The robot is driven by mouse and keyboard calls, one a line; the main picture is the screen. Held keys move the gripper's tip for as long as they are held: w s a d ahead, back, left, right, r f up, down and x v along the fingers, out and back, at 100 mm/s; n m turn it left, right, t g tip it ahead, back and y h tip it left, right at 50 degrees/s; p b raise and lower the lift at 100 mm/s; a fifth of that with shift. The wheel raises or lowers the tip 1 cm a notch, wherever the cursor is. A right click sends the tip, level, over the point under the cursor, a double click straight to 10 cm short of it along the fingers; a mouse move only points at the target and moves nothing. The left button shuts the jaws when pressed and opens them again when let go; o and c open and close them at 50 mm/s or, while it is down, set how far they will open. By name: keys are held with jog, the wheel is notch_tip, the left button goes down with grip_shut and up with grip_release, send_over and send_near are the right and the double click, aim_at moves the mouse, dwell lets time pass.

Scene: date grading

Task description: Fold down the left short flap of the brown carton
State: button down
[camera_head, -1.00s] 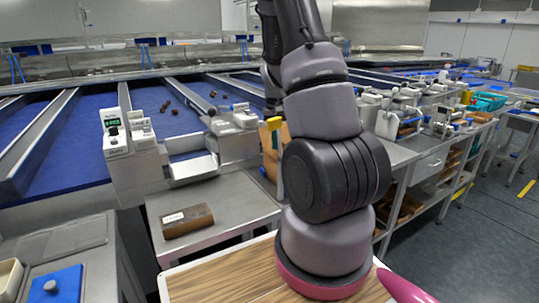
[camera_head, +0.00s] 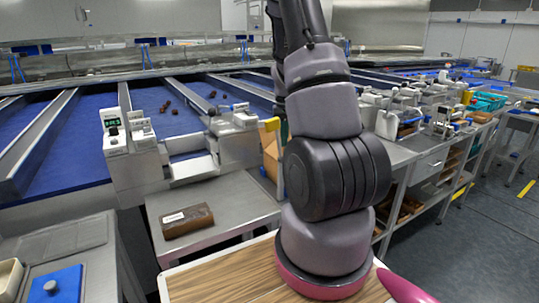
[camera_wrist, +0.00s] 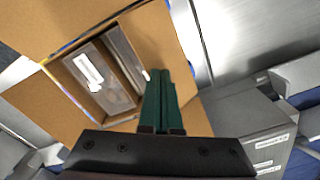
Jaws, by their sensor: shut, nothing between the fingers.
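The brown carton (camera_wrist: 53,75) stands open in the wrist view, with several flaps spread outward. One flap (camera_wrist: 150,38) stands out at the top right, another (camera_wrist: 35,112) at the lower left, and a broad one (camera_wrist: 50,22) at the upper left. I cannot tell which is the left short flap. My gripper (camera_wrist: 163,75) has its green fingers shut and empty, over the carton's right edge beside the upper right flap; touching is unclear. A cardboard surface (camera_wrist: 197,122) lies under the fingers. In the head view the carton (camera_head: 269,158) is mostly hidden behind my arm.
A translucent tray with a white label (camera_wrist: 88,72) lies inside the carton. In the head view, a weighing station (camera_head: 130,150) stands left of the carton, and a brown labelled block (camera_head: 187,220) sits on a steel table (camera_head: 240,195). Blue conveyor belts lie behind.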

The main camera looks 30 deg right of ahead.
jog(key=shift+f, duration=0.1)
jog(key=shift+f, duration=1.75)
notch_tip(320, 180, up, 11)
